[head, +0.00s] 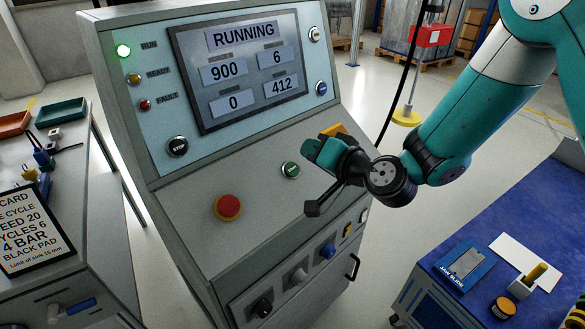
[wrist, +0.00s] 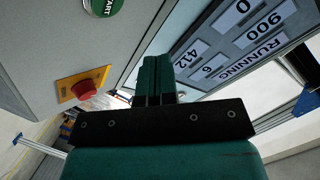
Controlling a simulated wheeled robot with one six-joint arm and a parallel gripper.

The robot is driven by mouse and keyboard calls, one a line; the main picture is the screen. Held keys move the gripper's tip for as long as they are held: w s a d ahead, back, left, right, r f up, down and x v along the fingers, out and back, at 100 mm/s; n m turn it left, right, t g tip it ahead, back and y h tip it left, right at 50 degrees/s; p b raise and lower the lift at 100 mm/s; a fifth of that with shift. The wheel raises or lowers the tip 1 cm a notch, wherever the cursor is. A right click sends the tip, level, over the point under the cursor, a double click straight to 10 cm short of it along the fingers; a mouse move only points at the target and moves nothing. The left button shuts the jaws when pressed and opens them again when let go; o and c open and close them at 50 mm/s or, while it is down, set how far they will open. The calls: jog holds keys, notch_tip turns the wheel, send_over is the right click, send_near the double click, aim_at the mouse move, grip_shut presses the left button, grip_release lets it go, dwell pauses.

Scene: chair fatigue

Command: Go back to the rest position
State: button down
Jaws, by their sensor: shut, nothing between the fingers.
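My gripper (head: 318,152) is in front of the right side of the control console (head: 130,100), above its sloping panel. In the wrist view its fingers (wrist: 155,80) are together with nothing between them. The green START button (head: 290,170) is just below and left of the gripper, apart from it; part of it shows at the top of the wrist view (wrist: 103,5). The screen (head: 240,68) reads RUNNING, 900, 6, 0 and 412. The green RUN lamp (head: 123,51) is lit.
A red emergency button (head: 228,207) and a black STOP button (head: 177,146) are on the console. Knobs (head: 298,274) line its front. A bench with a card (head: 35,230) stands left. A blue-topped cart (head: 540,215) with small items stands right. Floor shows between console and cart.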

dwell(0.4)
jog(key=s+d+r+n+g+p, duration=0.25)
jog(key=s+r+n+g, duration=0.4)
jog(key=s+r, duration=0.4)
jog(key=s+d+r+g+h+p, duration=0.1)
jog(key=s+d+r+g+h, duration=0.1)
jog(key=s+d, duration=0.3)
jog(key=s+d+r+n+g+h+p, duration=0.1)
jog(key=s+d, duration=0.5)
jog(key=s, duration=0.6)
jog(key=r+g+h+p, duration=0.1)
jog(key=g+h, duration=0.1)
jog(key=h, duration=0.1)
jog(key=shift+h, duration=0.3)
jog(key=shift+r+n, duration=0.1)
jog(key=shift+n, duration=0.15)
